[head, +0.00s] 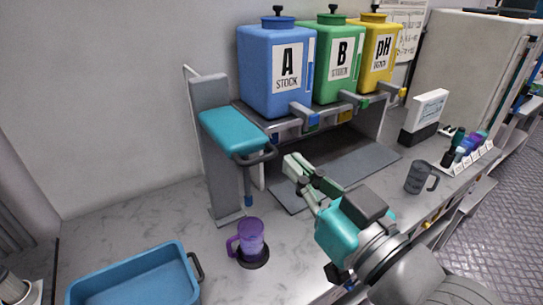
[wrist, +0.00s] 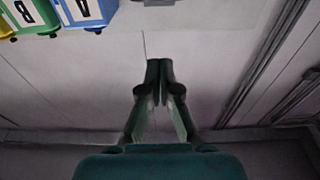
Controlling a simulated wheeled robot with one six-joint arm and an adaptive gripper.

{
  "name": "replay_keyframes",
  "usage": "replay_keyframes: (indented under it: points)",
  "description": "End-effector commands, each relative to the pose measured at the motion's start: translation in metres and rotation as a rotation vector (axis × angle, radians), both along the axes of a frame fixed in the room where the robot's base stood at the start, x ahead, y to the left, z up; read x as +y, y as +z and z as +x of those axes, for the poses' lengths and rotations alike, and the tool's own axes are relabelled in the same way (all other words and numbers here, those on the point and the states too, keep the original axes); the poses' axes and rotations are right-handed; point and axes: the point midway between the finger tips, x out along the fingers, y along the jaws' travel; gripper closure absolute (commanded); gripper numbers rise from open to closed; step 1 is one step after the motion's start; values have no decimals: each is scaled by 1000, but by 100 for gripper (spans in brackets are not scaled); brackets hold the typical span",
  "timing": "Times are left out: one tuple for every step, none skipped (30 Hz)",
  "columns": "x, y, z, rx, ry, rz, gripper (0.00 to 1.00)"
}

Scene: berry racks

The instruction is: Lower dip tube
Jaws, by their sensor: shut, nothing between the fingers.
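A teal dosing head (head: 235,132) with a dark loop handle (head: 257,156) is mounted on a grey upright column (head: 209,95). A thin dip tube with a blue lower end (head: 248,198) hangs below the head. A purple translucent mug (head: 249,237) stands upright on a dark round pad (head: 252,257) beneath it. The tube's tip appears above the mug's rim. My gripper (head: 289,163) is shut and empty, to the right of the handle and apart from it. The wrist view shows its closed fingertips (wrist: 160,72) but no handle or tube.
Blue, green and yellow stock tanks (head: 268,70) stand on a shelf behind. A blue tray (head: 135,277) lies at the front left. A grey mug (head: 420,177), a small white-faced display (head: 424,114) and a rack of coloured bottles (head: 467,150) are at the right.

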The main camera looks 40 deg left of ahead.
Motion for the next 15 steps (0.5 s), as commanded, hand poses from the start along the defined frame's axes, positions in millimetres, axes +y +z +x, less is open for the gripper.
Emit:
replay_keyframes:
  points:
    - [3,0,1,0,1,0,100]
    - [5,1,2,0,2,0,100]
    - [8,1,3,1,2,0,100]
    - [12,2,4,1,3,0,100]
    - [16,2,6,0,3,1,100]
    - [21,3,8,-1,3,1,100]
    - [26,4,10,-1,3,1,100]
    - [31,4,12,0,4,0,100]
    - [38,5,15,0,3,0,100]
    - [43,6,17,0,3,0,100]
    - [48,7,18,-1,4,1,100]
    - [55,7,21,-1,3,1,100]
    - [59,8,24,1,2,0,100]
    - [64,8,25,0,3,0,100]
    - [70,9,28,1,3,0,100]
